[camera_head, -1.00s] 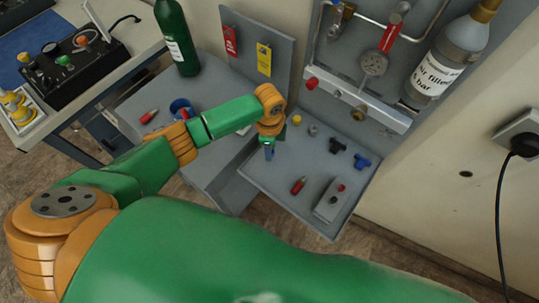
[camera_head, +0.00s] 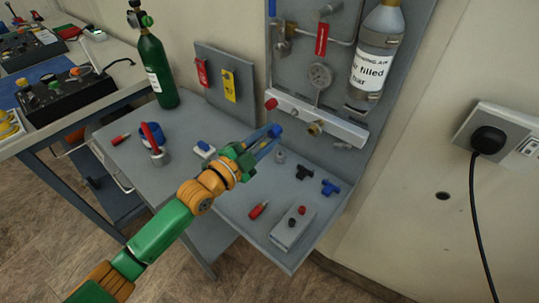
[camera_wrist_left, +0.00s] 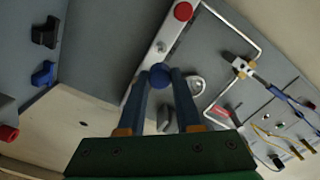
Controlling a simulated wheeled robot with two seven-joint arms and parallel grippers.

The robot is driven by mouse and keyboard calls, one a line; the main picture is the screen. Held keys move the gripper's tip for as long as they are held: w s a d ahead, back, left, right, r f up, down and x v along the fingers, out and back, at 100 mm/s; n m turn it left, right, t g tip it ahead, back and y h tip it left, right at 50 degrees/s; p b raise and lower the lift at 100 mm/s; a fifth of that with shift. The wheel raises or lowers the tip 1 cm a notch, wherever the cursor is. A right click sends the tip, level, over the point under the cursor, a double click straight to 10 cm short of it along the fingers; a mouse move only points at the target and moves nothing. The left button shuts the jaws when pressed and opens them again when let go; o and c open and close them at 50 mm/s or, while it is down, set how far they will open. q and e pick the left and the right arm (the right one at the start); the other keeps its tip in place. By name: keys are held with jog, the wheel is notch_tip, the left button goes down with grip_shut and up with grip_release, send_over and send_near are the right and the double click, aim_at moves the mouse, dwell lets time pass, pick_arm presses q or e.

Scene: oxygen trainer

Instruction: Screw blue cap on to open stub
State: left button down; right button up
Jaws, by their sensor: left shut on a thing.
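My left gripper (camera_head: 275,138) is shut on the blue cap (camera_head: 274,131) and holds it in the air above the grey tray, in front of the white bar (camera_head: 342,130) on the wall panel. In the left wrist view the blue cap (camera_wrist_left: 160,75) sits between the fingertips (camera_wrist_left: 161,80), over part of the bar (camera_wrist_left: 173,31). A small round metal fitting (camera_wrist_left: 160,47) shows on the bar between the red knob (camera_wrist_left: 183,11) and the cap. I cannot tell whether it is the open stub. The cap looks apart from it. My right gripper is out of view.
A brass fitting (camera_head: 315,128) and pressure gauge (camera_head: 320,75) are close to the bar. The tray (camera_head: 245,222) holds a black valve (camera_head: 304,172), a blue valve (camera_head: 330,187), a red part (camera_head: 258,209) and a grey box (camera_head: 294,228). A green bottle (camera_head: 157,72) stands left.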

aim_at(292, 114)
pick_arm(q)
jog(key=b+x, duration=0.4)
jog(key=x, duration=0.2)
jog(key=shift+w+a+f, duration=0.15)
jog(key=shift+w+a, duration=0.1)
jog(key=shift+a, duration=0.1)
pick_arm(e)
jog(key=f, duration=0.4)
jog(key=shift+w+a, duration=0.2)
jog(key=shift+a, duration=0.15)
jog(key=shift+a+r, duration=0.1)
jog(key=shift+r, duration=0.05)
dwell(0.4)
pick_arm(q)
jog(key=shift+b+x, duration=0.85)
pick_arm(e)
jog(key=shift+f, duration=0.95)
pick_arm(q)
jog(key=m, duration=0.5)
jog(key=shift+m, duration=0.3)
jog(key=m, duration=0.4)
jog(key=shift+m, duration=0.3)
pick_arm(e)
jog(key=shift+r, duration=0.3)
